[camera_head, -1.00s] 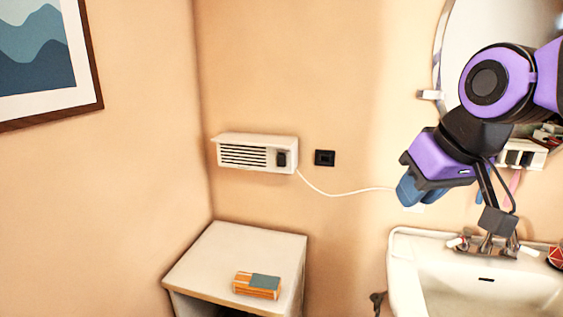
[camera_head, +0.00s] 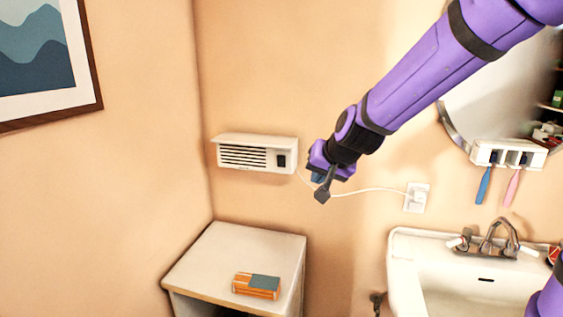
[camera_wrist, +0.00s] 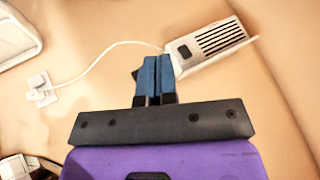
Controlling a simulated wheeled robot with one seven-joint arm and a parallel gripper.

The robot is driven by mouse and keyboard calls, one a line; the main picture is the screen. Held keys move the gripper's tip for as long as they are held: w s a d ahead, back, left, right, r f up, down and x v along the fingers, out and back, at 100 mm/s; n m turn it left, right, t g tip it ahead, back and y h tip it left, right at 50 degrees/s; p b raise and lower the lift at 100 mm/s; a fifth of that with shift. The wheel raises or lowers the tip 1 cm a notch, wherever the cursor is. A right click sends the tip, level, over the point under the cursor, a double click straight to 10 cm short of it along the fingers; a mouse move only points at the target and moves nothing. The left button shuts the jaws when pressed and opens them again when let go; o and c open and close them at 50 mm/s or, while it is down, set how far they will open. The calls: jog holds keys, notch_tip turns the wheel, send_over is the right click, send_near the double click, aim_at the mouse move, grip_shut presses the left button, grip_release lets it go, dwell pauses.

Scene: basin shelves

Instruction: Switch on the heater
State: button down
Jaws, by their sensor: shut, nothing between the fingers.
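The heater (camera_head: 247,154) is a white wall box with dark slats and a black switch (camera_head: 281,160) at its right end. In the wrist view the heater (camera_wrist: 217,42) and its switch (camera_wrist: 184,51) lie just beyond and right of the fingertips. My gripper (camera_head: 316,178) is to the right of the heater in the head view, apart from the switch as far as I can tell. In the wrist view the blue fingers of my gripper (camera_wrist: 156,60) are together and empty. The black wall plate seen right of the heater earlier is hidden behind my gripper in the head view.
A white cord (camera_head: 375,190) runs from the heater to a wall outlet (camera_head: 417,197). A cabinet (camera_head: 225,243) below bears an orange and grey box (camera_head: 257,285). A sink (camera_head: 440,270), a toothbrush holder (camera_head: 510,154) and a mirror (camera_head: 500,105) are at the right.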

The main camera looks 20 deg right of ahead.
aim_at(283, 156)
jog(key=w+a+f+m+t+h, duration=0.2)
jog(key=w+a+f+t+h, duration=0.15)
jog(key=w+f+h, duration=0.7)
jog(key=w+a+r+t+h, duration=0.1)
jog(key=w+a+r+t, duration=0.1)
jog(key=w+a+t, duration=0.2)
jog(key=shift+w+a+t, duration=0.15)
jog(key=shift+a+t, duration=0.5)
jog(key=shift+t, duration=0.2)
jog(key=x, duration=1.4)
jog(key=shift+d, duration=0.1)
jog(key=shift+r, duration=0.1)
